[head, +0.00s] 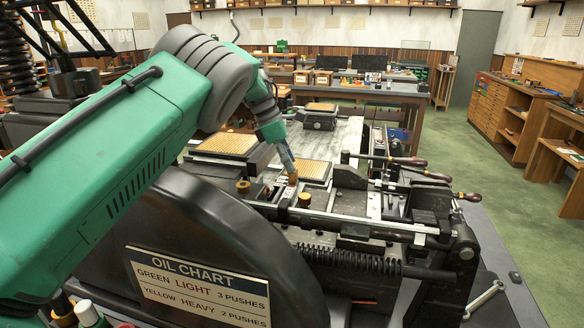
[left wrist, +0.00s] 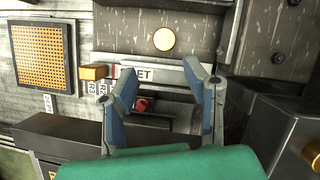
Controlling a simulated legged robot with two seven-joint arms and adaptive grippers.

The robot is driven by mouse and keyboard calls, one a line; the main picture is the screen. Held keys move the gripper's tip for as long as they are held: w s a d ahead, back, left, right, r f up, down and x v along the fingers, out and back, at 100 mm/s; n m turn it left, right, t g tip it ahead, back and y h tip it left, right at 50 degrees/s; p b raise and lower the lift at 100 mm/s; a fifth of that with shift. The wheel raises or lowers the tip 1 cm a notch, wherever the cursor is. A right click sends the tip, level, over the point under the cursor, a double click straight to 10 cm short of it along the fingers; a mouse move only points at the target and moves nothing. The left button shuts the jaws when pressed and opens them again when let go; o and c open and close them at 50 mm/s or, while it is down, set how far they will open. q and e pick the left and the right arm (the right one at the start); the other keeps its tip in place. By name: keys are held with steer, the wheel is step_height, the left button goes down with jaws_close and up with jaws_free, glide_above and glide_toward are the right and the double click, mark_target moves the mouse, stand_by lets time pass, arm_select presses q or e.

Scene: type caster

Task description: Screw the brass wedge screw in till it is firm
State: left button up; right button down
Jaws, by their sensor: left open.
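A round brass-coloured head (left wrist: 164,39), which looks like the wedge screw, shows in the left wrist view on a grey plate. My left gripper (left wrist: 160,74) is open. In the head view my left gripper (head: 291,176) points down at the machine, close to a brass knob (head: 304,200). I cannot tell for sure whether that knob is the same head. Another brass knob (head: 243,187) stands further left. My right gripper is not in view.
A red knob (left wrist: 142,105) shows between my fingers in the left wrist view, below a lettered strip. A yellow-orange block (left wrist: 94,72) and a matrix grid (left wrist: 41,59) lie to the left. Wooden-handled levers (head: 430,174) and a spring (head: 345,261) crowd the machine's right.

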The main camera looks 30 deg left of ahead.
arm_select(q)
steer(key=n+t+y+p, duration=0.25)
steer(key=n+y, duration=0.35)
steer(key=n, duration=0.9)
glide_toward(305, 196)
steer(key=shift+g+h, duration=0.3)
steer(key=shift+g, duration=0.05)
steer(key=x, duration=0.3)
steer(key=p+x, duration=0.1)
steer(key=x, duration=0.6)
steer(key=shift+w+a+p, duration=0.3)
steer(key=shift+w+p, duration=0.1)
steer(key=c, duration=0.9)
